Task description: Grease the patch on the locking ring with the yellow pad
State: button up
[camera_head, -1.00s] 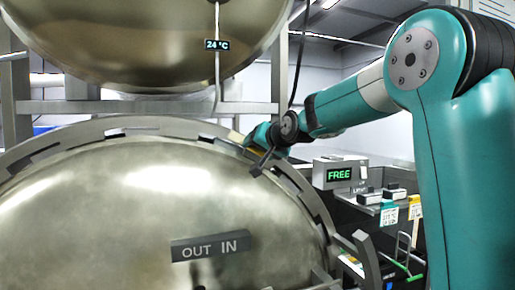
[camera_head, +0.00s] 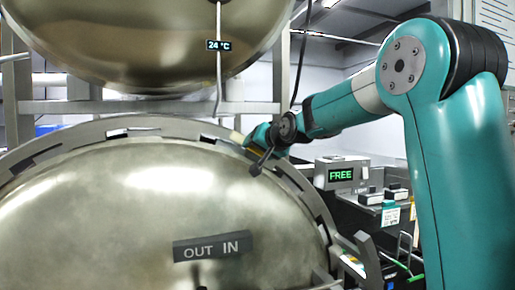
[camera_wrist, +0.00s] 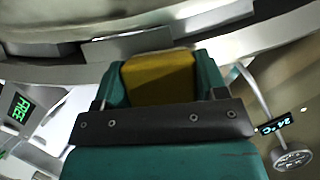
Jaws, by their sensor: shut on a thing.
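The locking ring (camera_head: 60,147) is a grey toothed band around the big domed steel door (camera_head: 120,215). My gripper (camera_head: 247,137) is at the ring's upper right in the head view. In the wrist view my gripper (camera_wrist: 160,85) is shut on the yellow pad (camera_wrist: 160,78), which sits between the two teal fingers. The pad's far end is close to the ring's edge (camera_wrist: 140,45); I cannot tell whether it touches. A small yellowish edge of the pad (camera_head: 236,136) also shows in the head view. I cannot make out the patch.
A second steel vessel (camera_head: 150,45) hangs above, with a 24 °C display (camera_head: 218,45) on a cable. An "OUT IN" block (camera_head: 212,246) sits on the door.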

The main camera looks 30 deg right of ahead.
jog(key=shift+w, duration=0.1)
jog(key=shift+w+a+r+p, duration=0.15)
jog(key=shift+a+r, duration=0.15)
jog(key=shift+a, duration=0.3)
jog(key=shift+w+a+r+p, duration=0.1)
jog(key=shift+a+r, duration=0.15)
jog(key=shift+a, duration=0.3)
jog(key=shift+w+a+r+p, duration=0.15)
jog(key=shift+a+r, duration=0.15)
jog(key=shift+a, duration=0.3)
jog(key=shift+w, duration=0.1)
jog(key=shift+d, duration=0.1)
jog(key=shift+d+f+b, duration=0.45)
jog(key=shift+d+b, duration=0.2)
jog(key=shift+s+d+f+b, duration=0.2)
jog(key=shift+s+d+b, duration=0.05)
jog(key=shift+d, duration=0.3)
jog(key=shift+s+d+f+b, duration=0.2)
jog(key=shift+d+b, duration=0.05)
jog(key=shift+d, duration=0.3)
